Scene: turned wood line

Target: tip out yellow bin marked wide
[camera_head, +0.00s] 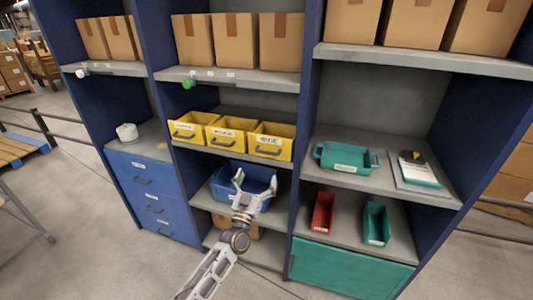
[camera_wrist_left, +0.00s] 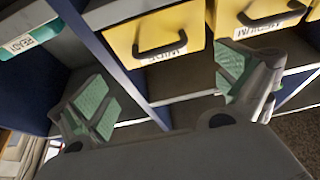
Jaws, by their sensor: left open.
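Three yellow bins stand side by side on the middle shelf in the head view. The rightmost yellow bin (camera_head: 284,151) has a white label and a dark handle on its front. In the left wrist view, which looks upside down, a yellow bin (camera_wrist_left: 190,22) carries an inverted label that seems to read WIDE; it appears to be this rightmost one. My left gripper (camera_head: 253,188) is open and empty, below and in front of the yellow bins. Its spread fingers (camera_wrist_left: 165,92) show near the bin front, apart from it. My right gripper is not in view.
A blue bin (camera_head: 221,190) sits on the shelf below, behind my left gripper. A teal tray (camera_head: 347,157), a red bin (camera_head: 322,213) and a green bin (camera_head: 376,225) are in the bay to the right. Cardboard boxes (camera_head: 236,40) fill the upper shelves. Floor at the left is open.

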